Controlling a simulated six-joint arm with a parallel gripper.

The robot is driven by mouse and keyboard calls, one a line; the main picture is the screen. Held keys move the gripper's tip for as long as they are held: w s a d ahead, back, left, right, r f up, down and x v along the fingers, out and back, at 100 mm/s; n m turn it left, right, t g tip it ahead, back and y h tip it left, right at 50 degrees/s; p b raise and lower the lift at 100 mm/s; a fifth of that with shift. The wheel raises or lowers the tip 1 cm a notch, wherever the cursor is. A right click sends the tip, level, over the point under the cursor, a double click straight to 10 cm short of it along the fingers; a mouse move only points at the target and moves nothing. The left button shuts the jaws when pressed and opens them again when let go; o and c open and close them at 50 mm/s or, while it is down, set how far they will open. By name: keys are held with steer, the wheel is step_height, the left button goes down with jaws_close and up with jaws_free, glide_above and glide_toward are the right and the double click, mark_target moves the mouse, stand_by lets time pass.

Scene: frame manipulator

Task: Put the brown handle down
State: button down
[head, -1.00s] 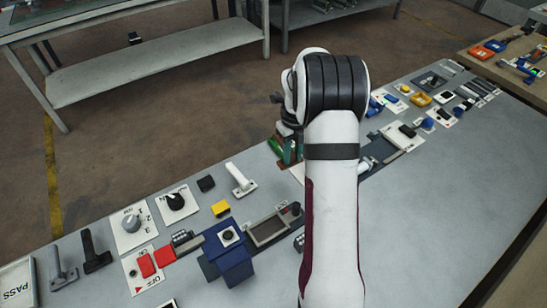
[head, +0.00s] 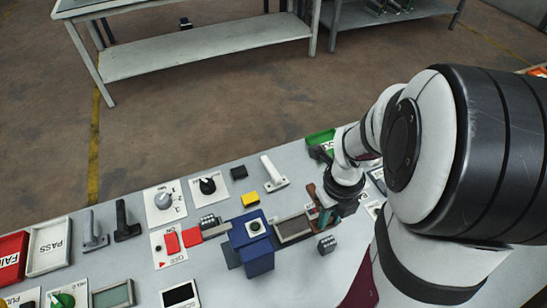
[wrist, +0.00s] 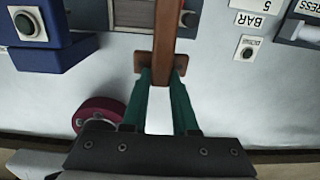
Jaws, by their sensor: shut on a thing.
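The brown handle (wrist: 164,25) is a bar with a small flat foot, and it runs up out of the top of the wrist view. My gripper (wrist: 160,75) has green fingers, closed on the handle from both sides close to its foot. In the head view the brown handle (head: 312,191) shows as a small piece beside my gripper (head: 324,214), over the bench to the right of the grey-screened panel. My wrist hides part of it there. I cannot tell whether the handle touches the bench.
A blue button box (head: 251,247) and a grey-screened panel (head: 293,229) stand left of my gripper. A white handle (head: 273,172) and a green tray (head: 320,139) lie behind. A dark red round part (wrist: 97,113) is near the fingers. Bare bench (wrist: 240,105) lies right of them.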

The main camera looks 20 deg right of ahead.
steer(key=w+a+f, duration=0.4)
steer(key=w, duration=0.1)
steer(key=shift+w+a+f, duration=0.1)
steer(key=shift+f, duration=0.95)
steer(key=shift+w+a+f, duration=0.1)
steer(key=shift+f, duration=0.95)
steer(key=shift+f, duration=0.1)
steer(key=c, duration=0.7)
jaws_free()
